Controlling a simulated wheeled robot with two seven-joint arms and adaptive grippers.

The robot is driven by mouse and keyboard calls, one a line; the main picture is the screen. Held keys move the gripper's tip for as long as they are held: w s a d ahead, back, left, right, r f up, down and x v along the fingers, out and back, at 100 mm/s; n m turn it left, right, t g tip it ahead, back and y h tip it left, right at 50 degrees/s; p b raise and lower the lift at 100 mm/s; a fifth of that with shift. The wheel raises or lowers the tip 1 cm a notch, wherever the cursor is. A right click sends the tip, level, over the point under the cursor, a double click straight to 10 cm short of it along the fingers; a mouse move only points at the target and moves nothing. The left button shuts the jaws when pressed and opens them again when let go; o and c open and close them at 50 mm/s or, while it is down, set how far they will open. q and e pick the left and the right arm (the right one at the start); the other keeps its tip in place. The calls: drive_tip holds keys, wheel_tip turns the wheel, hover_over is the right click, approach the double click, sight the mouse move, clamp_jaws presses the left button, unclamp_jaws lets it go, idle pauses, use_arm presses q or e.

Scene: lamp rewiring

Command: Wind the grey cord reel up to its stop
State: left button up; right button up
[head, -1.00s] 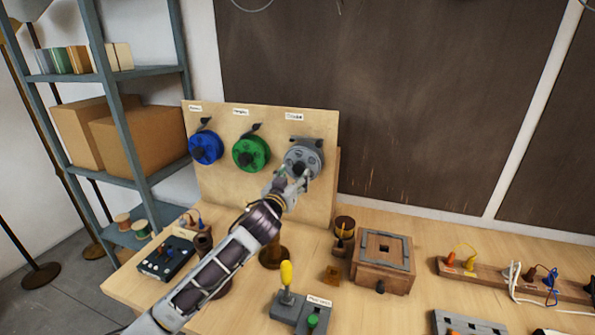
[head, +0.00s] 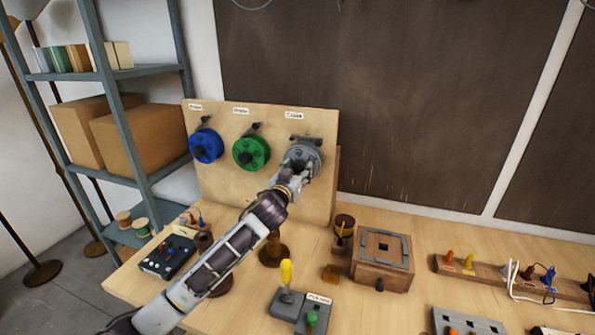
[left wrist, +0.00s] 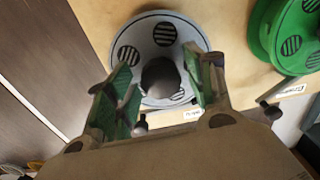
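The grey cord reel (head: 312,160) is the rightmost of three reels on an upright wooden board. It also shows in the left wrist view as a pale disc with striped holes (left wrist: 150,42) and a dark round knob (left wrist: 162,78) at its middle. My left gripper (head: 292,178) is at the front of this reel. In the left wrist view its green-padded fingers (left wrist: 164,88) are spread on either side of the knob, with gaps visible. They partly cover the reel's lower edge. My right gripper is not in view.
A green reel (head: 251,152) and a blue reel (head: 206,146) hang left of the grey one on the board (head: 215,180). Below stand a wooden box (head: 383,262), a yellow-handled lever (head: 287,275) and a dark switch box (head: 165,257). A shelf (head: 135,165) is at left.

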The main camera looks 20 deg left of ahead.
use_arm(q)
drive_tip(key=c, duration=0.8)
drive_tip(key=shift+m, duration=0.3)
drive_tip(key=shift+o, duration=0.3)
drive_tip(key=shift+m+p, duration=0.75)
drive_tip(key=shift+m, duration=0.25)
drive_tip(key=shift+c, duration=0.2)
drive_tip(key=o, duration=1)
drive_tip(key=shift+o, duration=0.2)
drive_tip(key=shift+s, duration=0.2)
